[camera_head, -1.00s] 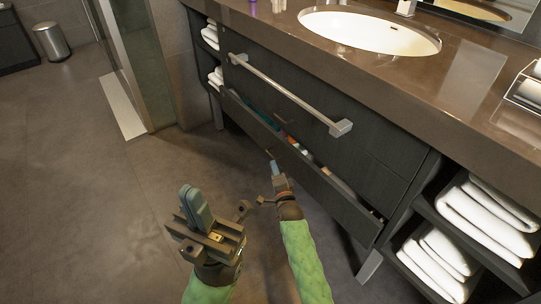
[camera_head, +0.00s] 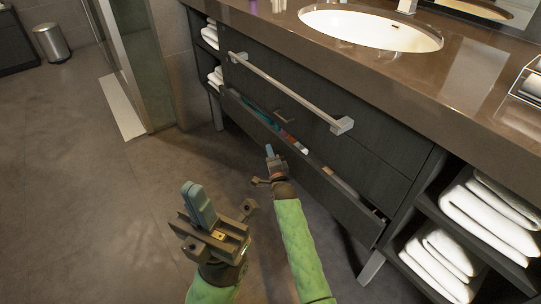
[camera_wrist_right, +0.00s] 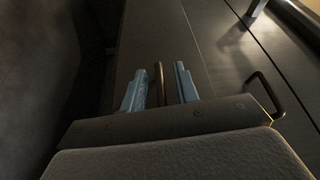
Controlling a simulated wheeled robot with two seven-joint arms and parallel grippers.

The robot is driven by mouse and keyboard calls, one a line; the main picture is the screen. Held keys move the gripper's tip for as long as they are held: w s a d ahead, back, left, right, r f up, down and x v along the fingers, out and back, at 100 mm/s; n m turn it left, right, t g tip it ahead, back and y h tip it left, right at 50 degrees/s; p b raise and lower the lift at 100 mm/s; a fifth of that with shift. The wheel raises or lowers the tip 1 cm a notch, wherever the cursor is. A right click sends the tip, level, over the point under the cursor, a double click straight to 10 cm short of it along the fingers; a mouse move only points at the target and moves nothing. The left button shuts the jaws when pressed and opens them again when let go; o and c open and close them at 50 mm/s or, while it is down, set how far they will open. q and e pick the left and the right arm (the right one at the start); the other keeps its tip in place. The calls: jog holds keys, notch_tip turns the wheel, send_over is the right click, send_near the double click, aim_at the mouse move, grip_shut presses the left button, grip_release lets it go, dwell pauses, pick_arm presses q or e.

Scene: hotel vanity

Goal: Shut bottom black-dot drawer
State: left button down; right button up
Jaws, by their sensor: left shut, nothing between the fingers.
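The bottom drawer (camera_head: 325,185) of the dark vanity stands partly open, with small items showing inside along its gap. I cannot make out a black dot on it. My right gripper (camera_head: 269,150) is at the drawer's front. In the right wrist view, its two blue fingers (camera_wrist_right: 160,88) are apart, with a drawer handle (camera_wrist_right: 158,75) showing between them. Whether they touch it I cannot tell. My left gripper (camera_head: 199,205) is shut and empty, above the floor left of my right arm, away from the vanity.
The drawer above (camera_head: 330,120) is closed, with a long towel bar (camera_head: 285,90) across the front. Shelves with white towels (camera_head: 490,215) stand at the right. A sink (camera_head: 370,30) is set in the countertop.

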aim_at(280, 150)
grip_shut()
jog(key=shift+d, duration=0.1)
jog(key=w+d, duration=0.2)
jog(key=d, duration=0.1)
jog(key=shift+w+r+p, duration=0.1)
jog(key=shift+w+p, duration=0.05)
jog(key=shift+p, duration=0.25)
jog(key=shift+w+d, duration=0.1)
jog(key=shift+d, duration=0.05)
grip_release()
